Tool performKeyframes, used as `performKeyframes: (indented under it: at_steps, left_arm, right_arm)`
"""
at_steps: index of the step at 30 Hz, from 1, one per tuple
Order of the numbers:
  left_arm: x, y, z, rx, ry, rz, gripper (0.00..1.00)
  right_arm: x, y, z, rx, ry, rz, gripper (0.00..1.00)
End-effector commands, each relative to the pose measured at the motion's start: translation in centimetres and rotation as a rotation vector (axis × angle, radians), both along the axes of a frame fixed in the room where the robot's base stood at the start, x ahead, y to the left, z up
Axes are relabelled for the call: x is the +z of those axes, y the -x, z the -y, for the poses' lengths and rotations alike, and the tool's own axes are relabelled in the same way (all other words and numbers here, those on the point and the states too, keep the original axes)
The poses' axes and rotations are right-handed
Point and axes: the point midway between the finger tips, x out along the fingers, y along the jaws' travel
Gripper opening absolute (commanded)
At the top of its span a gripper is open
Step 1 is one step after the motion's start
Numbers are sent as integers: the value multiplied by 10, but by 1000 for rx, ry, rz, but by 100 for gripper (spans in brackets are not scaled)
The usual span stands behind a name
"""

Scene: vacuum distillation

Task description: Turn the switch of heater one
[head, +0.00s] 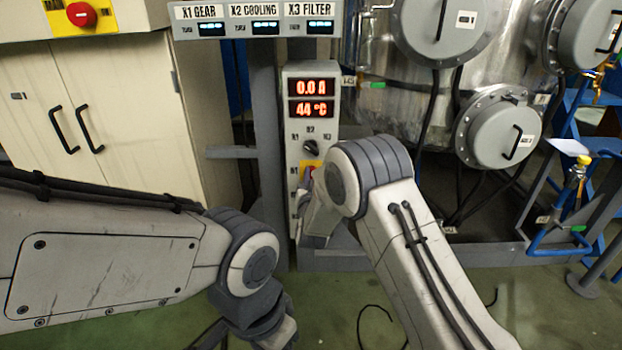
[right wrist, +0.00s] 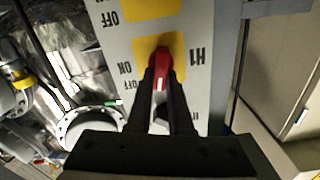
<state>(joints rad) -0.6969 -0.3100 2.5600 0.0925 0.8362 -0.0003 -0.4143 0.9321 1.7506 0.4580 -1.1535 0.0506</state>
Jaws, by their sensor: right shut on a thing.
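The heater one switch is a red handle (right wrist: 162,62) on a yellow plate (right wrist: 177,45) marked H1, with ON and OFF lettering beside it. The right wrist view shows it upside down. The handle lies roughly lengthwise along the panel, with a white mark near its lower end; I cannot tell which setting it is at. My right gripper (right wrist: 160,84) is shut on the handle, a dark finger on each side. In the head view my right arm hides most of the switch. My left arm is low at the left, and its fingertips are not visible.
The grey control panel (head: 293,135) shows 0.0 A and 44 °C above a black selector knob (head: 311,147). Another yellow plate (right wrist: 150,8) is beside H1. A beige cabinet (head: 130,120) stands left, a steel vessel (head: 395,60) right. Green floor is open in front.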

Motion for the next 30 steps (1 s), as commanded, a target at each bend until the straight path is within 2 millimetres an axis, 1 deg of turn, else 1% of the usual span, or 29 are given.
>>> performKeyframes:
  at_steps: [1,17,30]
  left_arm:
    - [-6,0,0,0,0,0,50]
    - [-45,0,0,0,0,0,50]
    - [-86,0,0,0,0,0,50]
  right_arm:
    - [-3,0,1,0,-42,1,0]
    - [-7,0,6,0,-545,2,0]
    - [-12,0,9,0,-959,3,0]
